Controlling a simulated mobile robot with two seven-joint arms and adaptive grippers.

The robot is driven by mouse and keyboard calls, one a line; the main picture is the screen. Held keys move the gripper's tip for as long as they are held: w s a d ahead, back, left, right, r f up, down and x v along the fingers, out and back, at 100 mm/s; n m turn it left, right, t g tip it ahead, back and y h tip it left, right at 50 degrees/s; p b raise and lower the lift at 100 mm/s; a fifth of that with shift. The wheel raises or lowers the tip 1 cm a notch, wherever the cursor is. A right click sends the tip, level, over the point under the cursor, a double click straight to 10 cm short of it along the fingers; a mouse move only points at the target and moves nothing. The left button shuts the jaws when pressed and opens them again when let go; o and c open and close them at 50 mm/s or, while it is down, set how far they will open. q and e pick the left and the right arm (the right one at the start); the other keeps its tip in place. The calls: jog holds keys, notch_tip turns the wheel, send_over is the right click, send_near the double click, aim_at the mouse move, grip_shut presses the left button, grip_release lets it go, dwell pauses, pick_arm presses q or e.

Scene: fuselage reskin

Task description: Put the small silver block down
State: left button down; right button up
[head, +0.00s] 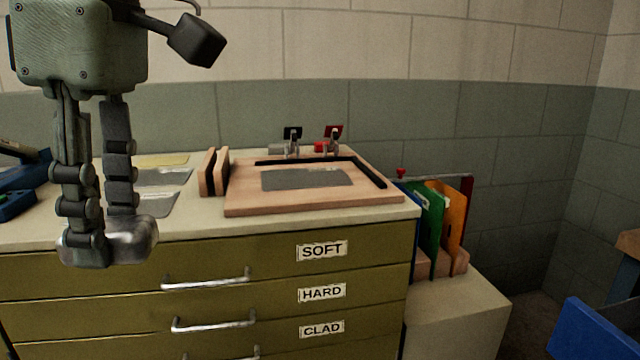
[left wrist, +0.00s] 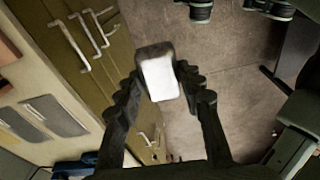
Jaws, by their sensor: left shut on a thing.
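The small silver block (head: 132,240) is held in my left gripper (head: 105,240), in front of the cabinet's front edge at the left of the head view. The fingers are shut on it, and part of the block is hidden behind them. In the left wrist view the block (left wrist: 159,77) shows bright between the two fingertips (left wrist: 160,90), with the floor and drawer fronts beyond it. It touches neither the cabinet nor the floor there.
The cabinet top (head: 200,228) carries a wooden board (head: 310,204) with a grey sheet, a slotted wooden block (head: 213,172) and flat grey sheets (head: 160,205). Drawers with handles (head: 207,281) face front. Coloured folders (head: 430,215) stand at right. A blue bin (head: 590,335) is lower right.

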aim_at(145, 240)
pick_arm(q)
jog(key=w+f+m, duration=0.4)
jog(key=f+m, duration=0.2)
jog(key=f, duration=0.4)
jog(key=w+a+f+m+t+h, duration=0.1)
jog(key=w+f+m, duration=0.3)
jog(key=f+m, duration=0.3)
jog(key=w+f+m, duration=0.5)
jog(key=f+m, duration=0.1)
jog(key=f, duration=0.7)
jog(key=shift+a+f+m+t, duration=0.15)
jog(key=shift+f+m+t, duration=0.15)
jog(key=shift+f, duration=0.05)
pick_arm(e)
jog(key=shift+w, duration=0.15)
